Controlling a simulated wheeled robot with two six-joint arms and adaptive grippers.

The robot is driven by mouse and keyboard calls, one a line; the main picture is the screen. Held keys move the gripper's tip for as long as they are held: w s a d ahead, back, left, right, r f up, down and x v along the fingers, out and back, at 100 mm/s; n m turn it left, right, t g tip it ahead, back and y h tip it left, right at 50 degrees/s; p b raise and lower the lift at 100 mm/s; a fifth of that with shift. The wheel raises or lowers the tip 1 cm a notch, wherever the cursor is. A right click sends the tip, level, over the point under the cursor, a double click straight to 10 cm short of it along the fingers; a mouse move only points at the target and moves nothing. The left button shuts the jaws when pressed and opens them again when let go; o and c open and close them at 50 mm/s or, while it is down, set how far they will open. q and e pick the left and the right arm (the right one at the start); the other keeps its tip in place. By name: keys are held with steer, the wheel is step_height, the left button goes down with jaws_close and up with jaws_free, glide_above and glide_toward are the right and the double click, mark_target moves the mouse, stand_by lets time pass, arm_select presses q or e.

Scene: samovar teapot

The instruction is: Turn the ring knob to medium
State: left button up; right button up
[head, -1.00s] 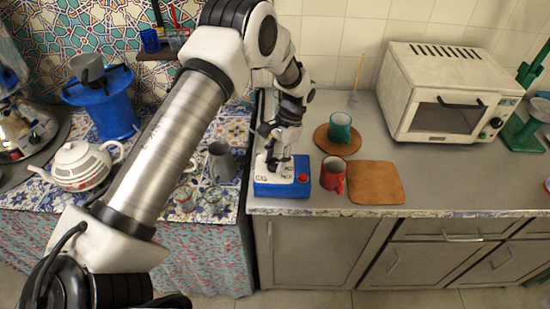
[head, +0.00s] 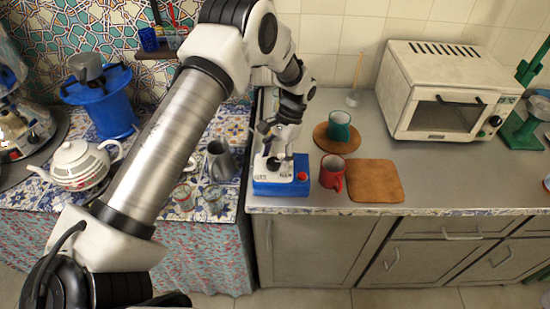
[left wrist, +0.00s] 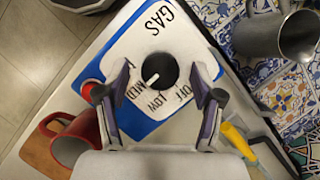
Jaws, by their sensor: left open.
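A blue box with a white top (head: 280,188) sits on the counter's left front. In the left wrist view, its white top (left wrist: 139,39) carries a round black knob (left wrist: 163,66) and the labels GAS, OFF, LOW and MED. My left gripper (head: 276,152) is above the box. In the left wrist view my left gripper (left wrist: 161,82) is open, one finger on each side of the knob, with visible gaps. My right gripper is not in view.
A red button (head: 302,176) is on the box. A red mug (head: 332,176) stands close to its right, and a green mug (head: 339,127) behind. A metal pitcher (head: 221,160) stands to the left. A brown board (head: 376,181) lies flat beyond the red mug.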

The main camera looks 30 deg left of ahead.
arm_select(q)
steer(key=v, duration=1.1)
steer(key=shift+w+r, duration=0.2)
steer(key=shift+c, duration=0.4)
